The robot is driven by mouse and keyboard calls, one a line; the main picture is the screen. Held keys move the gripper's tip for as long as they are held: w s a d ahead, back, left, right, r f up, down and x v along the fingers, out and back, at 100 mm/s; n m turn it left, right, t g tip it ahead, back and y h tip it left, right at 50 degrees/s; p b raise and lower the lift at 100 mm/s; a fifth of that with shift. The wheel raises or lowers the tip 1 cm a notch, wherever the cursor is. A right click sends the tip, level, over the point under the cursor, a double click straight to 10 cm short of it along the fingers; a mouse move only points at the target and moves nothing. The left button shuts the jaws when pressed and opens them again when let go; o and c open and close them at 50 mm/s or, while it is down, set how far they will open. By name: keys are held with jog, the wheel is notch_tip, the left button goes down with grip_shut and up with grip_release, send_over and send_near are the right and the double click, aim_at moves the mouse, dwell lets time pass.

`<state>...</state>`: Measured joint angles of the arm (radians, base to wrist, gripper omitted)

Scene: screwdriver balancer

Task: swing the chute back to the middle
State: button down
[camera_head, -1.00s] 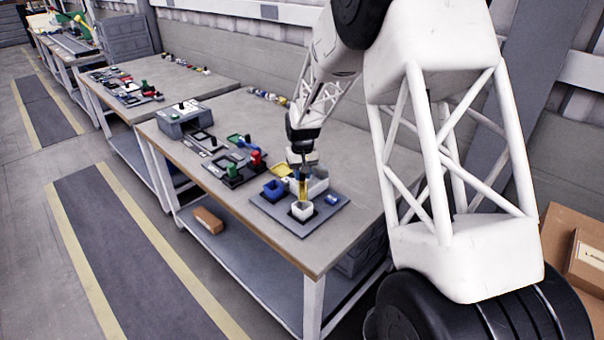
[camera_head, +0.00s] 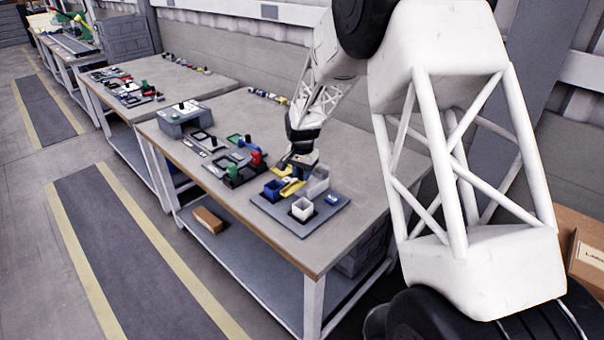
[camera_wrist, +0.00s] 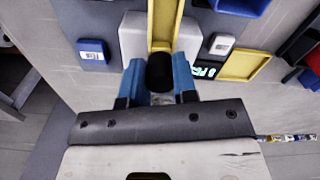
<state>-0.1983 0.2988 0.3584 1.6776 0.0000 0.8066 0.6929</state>
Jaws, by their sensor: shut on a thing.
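The yellow chute (camera_head: 291,188) sits on the grey board beside the pale block and slants toward the left side, near the blue bin (camera_head: 272,188). In the wrist view the chute (camera_wrist: 164,22) runs away from me, up out of the picture. My gripper (camera_head: 292,167) is low over the board at the chute's back end. In the wrist view my gripper (camera_wrist: 159,82) has its blue fingers shut on a black knob (camera_wrist: 160,70) at the chute's near end. The white bin (camera_head: 302,209) stands at the board's front, apart from the chute.
The pale block (camera_head: 318,180) stands right of the chute. A blue labelled box (camera_head: 333,199) lies at the board's right. A yellow tray (camera_wrist: 248,65) and a small lit display (camera_wrist: 205,72) are right of my gripper in the wrist view. The table's front right is clear.

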dwell(0.3)
jog(key=c, duration=0.9)
grip_release()
jog(key=shift+r, duration=0.15)
jog(key=shift+r, duration=3.75)
jog(key=shift+r, duration=0.1)
